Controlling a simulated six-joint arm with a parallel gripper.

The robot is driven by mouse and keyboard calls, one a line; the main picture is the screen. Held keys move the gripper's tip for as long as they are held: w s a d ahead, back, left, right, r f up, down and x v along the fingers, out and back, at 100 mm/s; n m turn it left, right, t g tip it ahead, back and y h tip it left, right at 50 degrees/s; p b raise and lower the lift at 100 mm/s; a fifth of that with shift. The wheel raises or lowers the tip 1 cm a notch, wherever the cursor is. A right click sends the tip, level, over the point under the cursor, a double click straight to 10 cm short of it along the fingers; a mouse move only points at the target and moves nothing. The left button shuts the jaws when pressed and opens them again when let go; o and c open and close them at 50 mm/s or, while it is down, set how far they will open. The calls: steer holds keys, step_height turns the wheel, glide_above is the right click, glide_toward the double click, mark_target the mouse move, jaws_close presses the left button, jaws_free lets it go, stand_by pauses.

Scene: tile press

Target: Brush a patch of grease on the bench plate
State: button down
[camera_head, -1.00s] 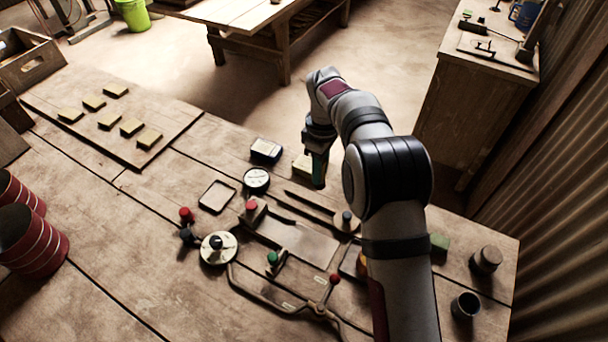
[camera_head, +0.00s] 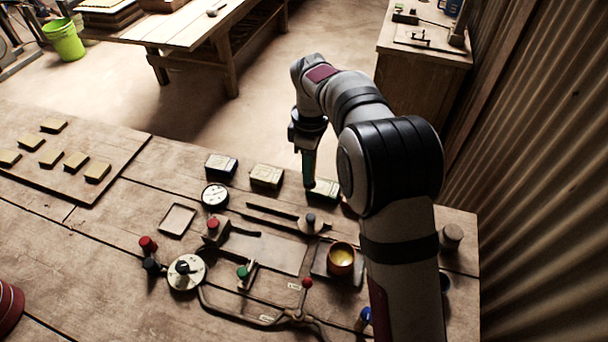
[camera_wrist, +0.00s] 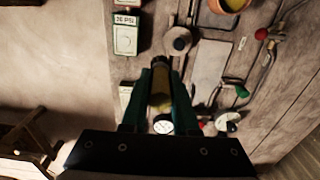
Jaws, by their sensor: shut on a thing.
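My gripper (camera_head: 309,183) points down over the back of the bench, close to the right one of three dark boxes. In the wrist view its two green fingers (camera_wrist: 160,98) are shut on a slim tan and dark thing (camera_wrist: 161,88), which looks like the brush; its tip is hard to make out. A flat grey plate (camera_head: 272,252) lies in the middle of the bench, in front of my gripper, and also shows in the wrist view (camera_wrist: 208,66). I cannot make out a grease patch on it. An orange-brown pot with yellow contents (camera_head: 341,262) stands right of the plate.
The boxes (camera_head: 266,177) stand in a row along the back edge. A round gauge (camera_head: 214,196), a dial (camera_head: 186,272), a red knob (camera_head: 148,243) and a bent lever frame (camera_head: 225,309) surround the plate. A board with several tan tiles (camera_head: 110,140) lies left.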

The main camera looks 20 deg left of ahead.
steer(key=s+d+g+h, duration=0.2)
steer(key=s+d+g, duration=0.1)
steer(key=s+d, duration=0.7)
steer(key=shift+w+f, duration=0.1)
steer(key=shift+f, duration=2.95)
steer(key=shift+f, duration=0.65)
step_height(320, 180, up, 7)
